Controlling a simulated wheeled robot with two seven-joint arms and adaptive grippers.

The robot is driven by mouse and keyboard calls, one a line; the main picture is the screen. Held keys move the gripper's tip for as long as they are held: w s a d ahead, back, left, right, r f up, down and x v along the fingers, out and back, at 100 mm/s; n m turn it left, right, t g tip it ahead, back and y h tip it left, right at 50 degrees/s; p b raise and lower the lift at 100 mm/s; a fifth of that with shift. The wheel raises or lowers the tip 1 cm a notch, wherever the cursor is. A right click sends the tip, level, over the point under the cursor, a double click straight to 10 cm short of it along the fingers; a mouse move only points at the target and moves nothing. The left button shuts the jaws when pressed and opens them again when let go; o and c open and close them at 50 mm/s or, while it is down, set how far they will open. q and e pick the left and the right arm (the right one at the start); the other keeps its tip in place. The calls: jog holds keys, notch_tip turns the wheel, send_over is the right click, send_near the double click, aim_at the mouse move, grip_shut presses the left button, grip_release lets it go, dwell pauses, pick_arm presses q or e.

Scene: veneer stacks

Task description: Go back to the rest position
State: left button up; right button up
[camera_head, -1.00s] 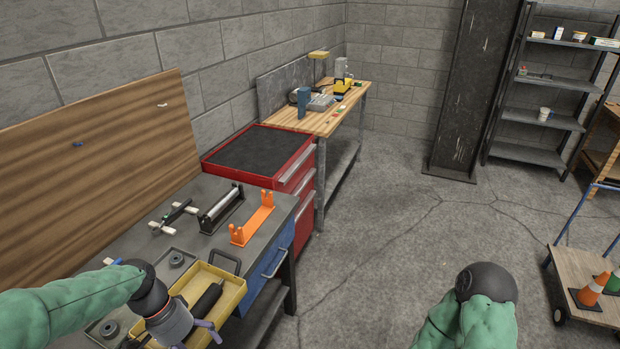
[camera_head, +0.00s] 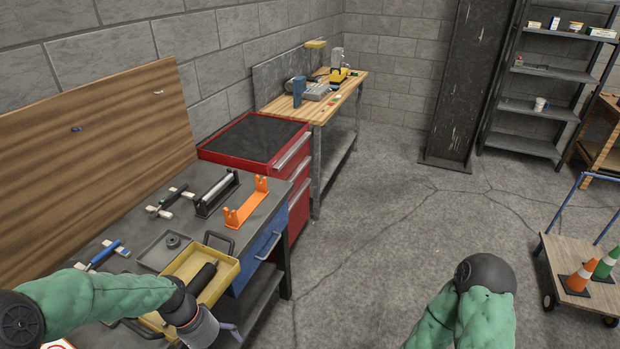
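My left arm (camera_head: 100,299) comes in from the left over the front of the grey workbench (camera_head: 262,212). My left gripper (camera_head: 222,336) is at the bottom of the view, over the near right end of the yellow tray (camera_head: 228,277). Its fingers are partly cut off, so I cannot tell if it is open or shut. My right arm (camera_head: 478,300) shows at the bottom right above bare floor, with its green links and dark joint. My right gripper is out of view.
The yellow tray holds a black-handled tool (camera_head: 200,280). An orange stand (camera_head: 246,203), a roller holder (camera_head: 217,192) and a blue-handled tool (camera_head: 103,255) lie on the bench. A red cabinet (camera_head: 255,138) stands behind. A cart with cones (camera_head: 578,279) is right; the middle floor is clear.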

pick_arm(q)
jog(key=s+d+f+n, duration=0.1)
jog(key=s+d+f, duration=0.2)
jog(key=f, duration=0.4)
jog(key=s+d+f+n+t, duration=0.1)
jog(key=s+d+f+n, duration=0.1)
jog(key=d+f, duration=0.3)
jog(key=s+d+f+n+b, duration=0.1)
jog(key=s+d+f, duration=0.3)
jog(key=f, duration=0.6)
jog(key=shift+n+t, duration=0.4)
jog(key=shift+n, duration=0.3)
